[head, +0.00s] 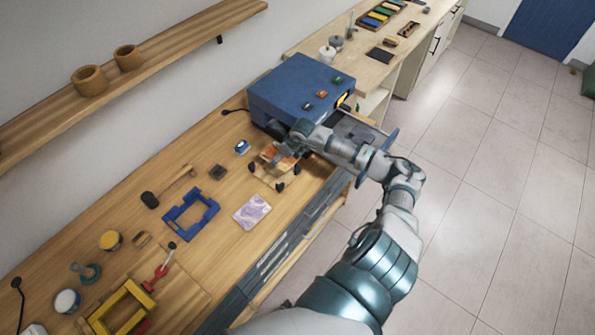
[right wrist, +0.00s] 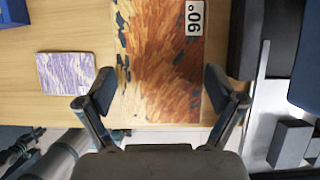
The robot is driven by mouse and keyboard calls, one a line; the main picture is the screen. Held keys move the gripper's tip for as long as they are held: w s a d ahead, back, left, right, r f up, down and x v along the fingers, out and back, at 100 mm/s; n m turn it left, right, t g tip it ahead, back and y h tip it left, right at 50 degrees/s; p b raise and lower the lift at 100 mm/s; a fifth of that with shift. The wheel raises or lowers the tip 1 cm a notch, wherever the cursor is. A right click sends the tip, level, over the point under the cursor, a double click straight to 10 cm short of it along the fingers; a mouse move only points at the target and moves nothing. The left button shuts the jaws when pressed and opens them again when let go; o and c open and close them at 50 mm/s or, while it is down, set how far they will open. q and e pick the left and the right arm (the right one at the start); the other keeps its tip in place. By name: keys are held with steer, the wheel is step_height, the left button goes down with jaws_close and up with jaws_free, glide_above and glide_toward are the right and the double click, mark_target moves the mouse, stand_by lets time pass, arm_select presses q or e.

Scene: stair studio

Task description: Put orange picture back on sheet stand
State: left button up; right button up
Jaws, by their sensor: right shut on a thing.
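The orange picture (right wrist: 165,60) is a flat sheet with an orange and brown leaf-like pattern, dark flecks and a white "90°" label. My right gripper (right wrist: 160,88) has a finger at each long side of it and is shut on it. In the head view the right gripper (head: 284,168) is over the bench beside the blue box, and the orange picture (head: 284,156) shows only partly beneath the arm. Light wood shows around the picture there; I cannot tell whether it is the sheet stand. My left gripper is not in view.
A blue box machine (head: 300,90) stands right behind the gripper. A purple-white sheet (head: 251,212) lies flat nearby, left of the picture in the wrist view. A blue frame (head: 190,213), a mallet (head: 165,188) and a yellow frame (head: 123,308) lie farther left. Some bare wood lies between.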

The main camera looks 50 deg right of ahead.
mark_target(276, 169)
steer(key=w+a, duration=0.1)
steer(key=w+r, duration=0.1)
steer(key=w, duration=0.1)
steer(key=shift+a, duration=0.4)
steer(key=shift+d+f+b, duration=0.3)
steer(key=shift+d+f, duration=0.1)
steer(key=f+b, duration=0.2)
steer(key=f, duration=0.1)
steer(key=shift+d+f, duration=0.3)
steer(key=shift+d, duration=0.1)
steer(key=f+b, duration=0.1)
steer(key=a+f+b, duration=0.1)
steer(key=f, duration=0.1)
steer(key=shift+a+f+b, duration=0.1)
steer(key=shift+a+b, duration=0.05)
steer(key=shift+b, duration=0.2)
steer(key=shift+f+b, duration=0.45)
steer(key=shift+f, duration=0.1)
steer(key=shift+d+f, duration=0.25)
steer(key=shift+d, duration=0.3)
steer(key=shift+a, duration=0.25)
steer(key=shift+s+a+r, duration=0.1)
steer(key=shift+a, duration=0.15)
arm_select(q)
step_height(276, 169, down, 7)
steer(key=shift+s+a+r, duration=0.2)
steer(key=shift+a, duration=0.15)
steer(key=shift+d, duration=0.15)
arm_select(e)
steer(key=shift+d, duration=0.3)
